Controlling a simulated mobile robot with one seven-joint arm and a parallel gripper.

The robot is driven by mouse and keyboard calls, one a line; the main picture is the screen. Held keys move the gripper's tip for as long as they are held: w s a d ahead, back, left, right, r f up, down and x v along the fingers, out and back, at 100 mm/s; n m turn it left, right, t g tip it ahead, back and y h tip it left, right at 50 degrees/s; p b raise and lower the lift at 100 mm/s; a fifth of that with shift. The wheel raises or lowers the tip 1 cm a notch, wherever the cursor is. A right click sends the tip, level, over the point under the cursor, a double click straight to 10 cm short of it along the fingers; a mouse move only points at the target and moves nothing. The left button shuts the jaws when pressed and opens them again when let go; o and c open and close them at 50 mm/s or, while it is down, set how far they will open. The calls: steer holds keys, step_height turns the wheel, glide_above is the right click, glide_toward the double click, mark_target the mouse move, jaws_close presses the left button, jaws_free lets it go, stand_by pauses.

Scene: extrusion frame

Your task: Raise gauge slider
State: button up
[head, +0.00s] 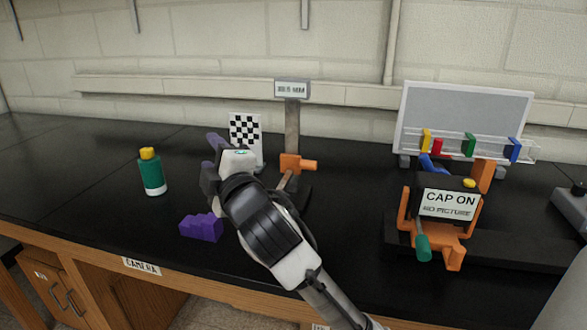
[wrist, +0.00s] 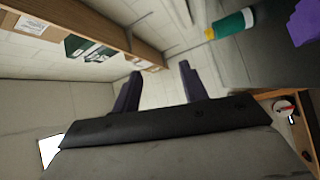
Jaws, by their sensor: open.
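The height gauge has a grey upright post (head: 292,127) with a small display (head: 292,89) on top; its digits are too blurred to read surely. The orange slider (head: 292,163) sits low on the post, with an orange knob sticking out to the right. The gauge's dark base is partly hidden behind my arm. My gripper (head: 212,160) is left of the slider, apart from it, and points away to the left. In the wrist view its two dark purple fingers (wrist: 159,83) stand apart with nothing between them. The slider does not show in the wrist view.
A checkered board (head: 245,132) stands close behind my gripper. A green bottle (head: 152,173) with a yellow cap and a purple block (head: 201,227) are to the left. The far-left bench top is clear.

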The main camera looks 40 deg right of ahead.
mark_target(313, 166)
steer(key=s+d+f+m+g+h, duration=0.1)
steer(key=s+d+f+g+h, duration=0.3)
steer(key=d, duration=0.5)
steer(key=s+d+f+m+g+h, duration=0.1)
steer(key=s+d+f+m+h, duration=0.15)
steer(key=s+d, duration=0.55)
steer(key=shift+n, duration=0.35)
steer(key=p+x, duration=0.3)
steer(key=x, duration=1.2)
steer(key=shift+w+f, duration=0.15)
steer(key=shift+f, duration=0.1)
steer(key=shift+r, duration=0.1)
jaws_close()
